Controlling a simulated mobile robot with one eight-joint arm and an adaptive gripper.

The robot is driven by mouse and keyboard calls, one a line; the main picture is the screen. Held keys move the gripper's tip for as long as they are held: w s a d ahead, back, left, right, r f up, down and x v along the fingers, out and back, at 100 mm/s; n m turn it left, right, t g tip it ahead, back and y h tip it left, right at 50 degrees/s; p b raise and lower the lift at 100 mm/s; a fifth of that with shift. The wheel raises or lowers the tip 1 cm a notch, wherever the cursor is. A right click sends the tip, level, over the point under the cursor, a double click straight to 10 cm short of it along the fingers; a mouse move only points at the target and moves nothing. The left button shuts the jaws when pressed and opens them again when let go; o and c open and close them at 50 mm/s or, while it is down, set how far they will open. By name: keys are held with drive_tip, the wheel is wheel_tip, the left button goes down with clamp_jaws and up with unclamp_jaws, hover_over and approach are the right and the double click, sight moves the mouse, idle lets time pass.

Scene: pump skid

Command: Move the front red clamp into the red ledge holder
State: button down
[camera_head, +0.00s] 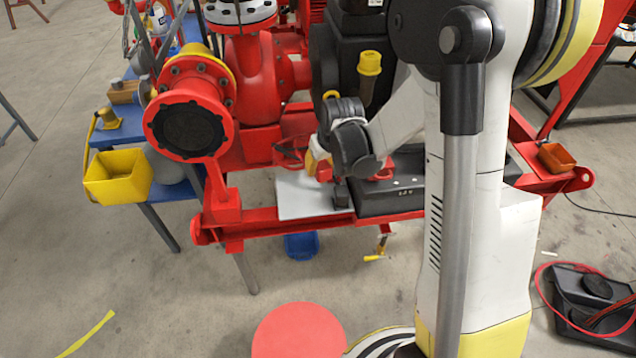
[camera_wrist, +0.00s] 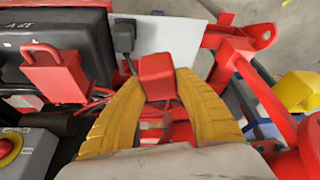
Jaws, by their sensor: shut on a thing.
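My gripper (camera_wrist: 158,88) has yellow fingers, shut on a red block-shaped piece that I take as the red clamp (camera_wrist: 155,72). Its lower part is hidden between the fingers. In the head view my gripper (camera_head: 320,168) is over the pale plate at the skid's front, largely hidden by my wrist, and a bit of the red clamp (camera_head: 323,173) shows. A second red piece with a loop (camera_wrist: 57,77) is by the black case, left in the wrist view. A small orange-red open box (camera_head: 556,158), possibly the red ledge holder, sits on the skid's right end.
The black case (camera_head: 400,196) and pale plate (camera_head: 302,196) lie on the red skid frame. A red flanged pump (camera_head: 200,110) stands left. A yellow-handled tool (camera_head: 379,247) hangs below the front rail.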

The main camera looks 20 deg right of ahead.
drive_tip(key=w+d+f+n+b, duration=0.1)
drive_tip(key=w+d+f, duration=0.2)
drive_tip(key=w+d, duration=0.25)
drive_tip(key=w+d+f+n, duration=0.1)
drive_tip(key=w+d+f, duration=0.25)
drive_tip(key=w, duration=0.35)
drive_tip(key=shift+y, duration=0.3)
drive_tip(key=shift+d+f+b, duration=0.1)
drive_tip(key=shift+f+b, duration=1.7)
drive_tip(key=shift+f, duration=0.85)
drive_tip(key=shift+w+r, duration=0.1)
drive_tip(key=shift+r, duration=0.1)
drive_tip(key=shift+f+b, duration=1.5)
drive_tip(key=shift+f, duration=0.2)
drive_tip(key=c, duration=0.9)
unclamp_jaws()
